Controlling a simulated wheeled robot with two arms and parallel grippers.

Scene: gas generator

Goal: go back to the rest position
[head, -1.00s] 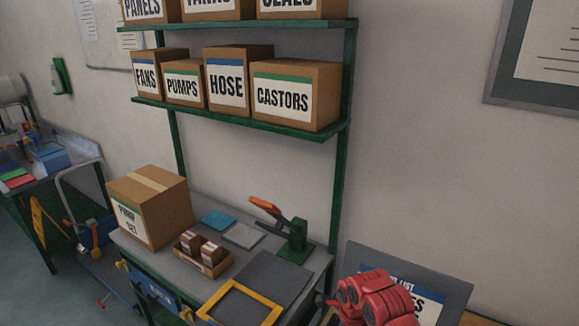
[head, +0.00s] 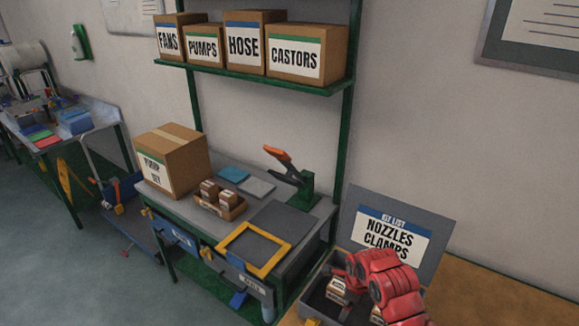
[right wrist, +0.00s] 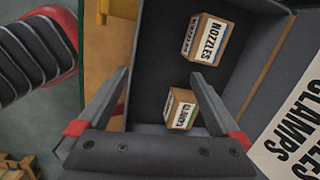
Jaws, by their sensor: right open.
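My red right arm comes in at the bottom right of the head view and hides part of the open kit case (head: 306,303). The case's lid stands up behind, with a kit list (head: 392,236) reading NOZZLES, CLAMPS. In the right wrist view my right gripper (right wrist: 160,77) is open and empty above the case. The NOZZLES box (right wrist: 205,39) lies in the case beyond the fingertips. The CLAMPS box (right wrist: 181,108) lies in the case and shows between the fingers, not gripped. My left gripper is not in view.
The grey workbench (head: 318,212) holds a PUMP SET carton (head: 173,160), a small tray of boxes (head: 222,207), a yellow frame (head: 254,250) and an orange-handled press (head: 298,180). A green shelf (head: 258,78) with labelled cartons is above. Floor at left is mostly clear.

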